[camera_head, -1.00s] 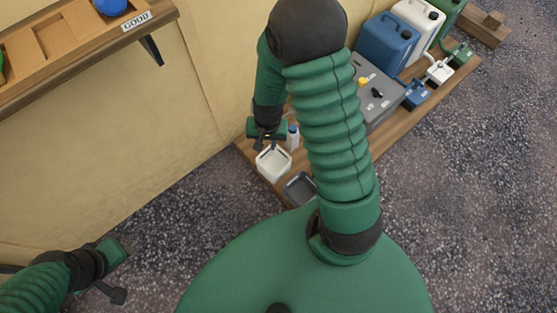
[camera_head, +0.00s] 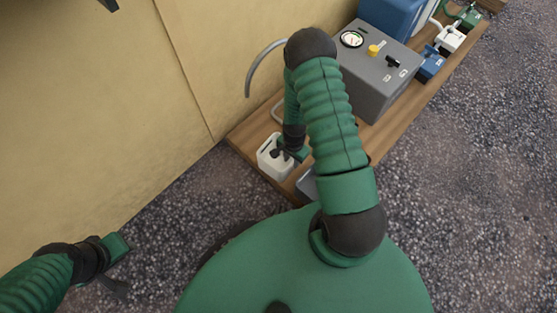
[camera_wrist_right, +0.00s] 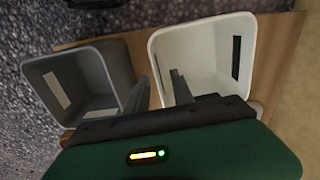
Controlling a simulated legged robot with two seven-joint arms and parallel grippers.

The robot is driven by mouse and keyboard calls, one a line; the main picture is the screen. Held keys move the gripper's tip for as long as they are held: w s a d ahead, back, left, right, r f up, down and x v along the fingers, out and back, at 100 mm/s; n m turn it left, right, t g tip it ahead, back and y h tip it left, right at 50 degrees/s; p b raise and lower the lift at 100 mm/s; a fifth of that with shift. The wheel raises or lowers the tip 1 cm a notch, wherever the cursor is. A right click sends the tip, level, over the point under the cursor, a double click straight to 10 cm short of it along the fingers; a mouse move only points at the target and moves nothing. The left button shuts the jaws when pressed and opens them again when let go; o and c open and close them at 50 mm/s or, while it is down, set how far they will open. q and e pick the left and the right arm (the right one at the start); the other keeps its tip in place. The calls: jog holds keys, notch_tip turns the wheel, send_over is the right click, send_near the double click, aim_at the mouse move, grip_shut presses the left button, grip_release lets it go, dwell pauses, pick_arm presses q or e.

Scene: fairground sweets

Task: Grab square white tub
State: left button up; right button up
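The square white tub (camera_head: 268,163) stands on the low wooden board by the wall in the head view, partly hidden by my right gripper (camera_head: 283,151). It also shows in the right wrist view (camera_wrist_right: 215,48), open-topped and empty apart from a dark slot-like mark on its inner wall. My right gripper (camera_wrist_right: 160,82) has its fingers apart, one inside the tub and one outside, with a tub wall between them. I see no clear contact. My left gripper (camera_head: 118,266) is low at the left over the ground, fingers apart and empty.
A grey tub (camera_wrist_right: 72,80) stands close beside the white one. A grey box with a gauge and knobs (camera_head: 375,75) and a blue canister (camera_head: 393,15) stand further along the wooden board (camera_head: 405,120). A curved grey hose (camera_head: 256,68) rises near the wall.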

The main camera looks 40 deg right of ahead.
notch_tip(320, 180, down, 6)
jog(key=b, duration=0.4)
jog(key=shift+s+r+b, duration=0.1)
jog(key=shift+r+b, duration=0.05)
jog(key=shift+b, duration=0.25)
jog(key=shift+r, duration=0.2)
grip_shut()
dwell(0.6)
